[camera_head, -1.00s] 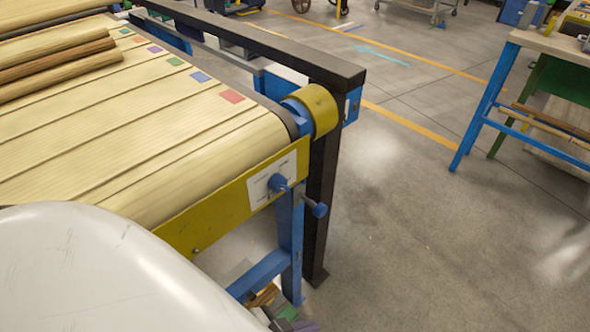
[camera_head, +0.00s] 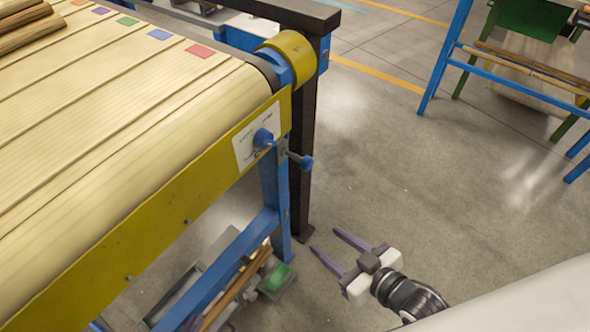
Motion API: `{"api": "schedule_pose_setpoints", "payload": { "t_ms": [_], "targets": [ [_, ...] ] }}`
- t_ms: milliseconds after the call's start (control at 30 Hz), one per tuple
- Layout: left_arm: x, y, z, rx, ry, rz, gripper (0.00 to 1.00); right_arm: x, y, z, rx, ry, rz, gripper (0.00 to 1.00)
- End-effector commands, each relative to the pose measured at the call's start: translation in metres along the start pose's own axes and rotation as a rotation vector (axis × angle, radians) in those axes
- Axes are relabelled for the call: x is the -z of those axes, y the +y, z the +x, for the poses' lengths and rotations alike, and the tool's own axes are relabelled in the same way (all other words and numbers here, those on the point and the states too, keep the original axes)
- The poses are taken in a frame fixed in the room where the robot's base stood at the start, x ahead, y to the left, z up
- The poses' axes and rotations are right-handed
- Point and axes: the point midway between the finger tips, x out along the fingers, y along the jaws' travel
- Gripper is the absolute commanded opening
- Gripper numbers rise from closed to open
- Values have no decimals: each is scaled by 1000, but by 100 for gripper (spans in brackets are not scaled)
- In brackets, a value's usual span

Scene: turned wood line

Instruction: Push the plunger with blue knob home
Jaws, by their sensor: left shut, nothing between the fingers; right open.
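Two blue knobs show at the end of the yellow conveyor frame. One blue knob (camera_head: 263,138) sits against the white label plate. The other blue knob (camera_head: 306,162) is on a short grey rod sticking out to the right, a plunger with its shaft partly showing. My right gripper (camera_head: 325,239) has two purple fingers spread apart with nothing between them. It is below and slightly right of the plunger, clear of it, fingers pointing up and left in the picture. My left gripper is not in view.
The conveyor's yellow side rail (camera_head: 160,215) and blue leg (camera_head: 275,195) stand left of my gripper. A black post (camera_head: 303,185) rises behind the plunger. A green-ended item (camera_head: 277,278) lies below. Open floor (camera_head: 420,180) lies to the right, before a blue-legged rack (camera_head: 443,60).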

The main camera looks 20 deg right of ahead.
Motion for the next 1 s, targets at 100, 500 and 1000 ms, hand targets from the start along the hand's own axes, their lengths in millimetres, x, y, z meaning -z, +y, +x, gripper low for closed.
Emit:
{"api": "schedule_pose_setpoints", "payload": {
  "t_ms": [100,500,1000],
  "targets": [
    [-8,0,14,-5,6,1,0,31,38,18,74,197,-133,46],
    [-6,1,22,-11,28,4,0,101,91,9,216,481,-296,46],
    [-20,2,24,-15,11,2,0,136,69,80,215,482,-295,46]
  ]
}}
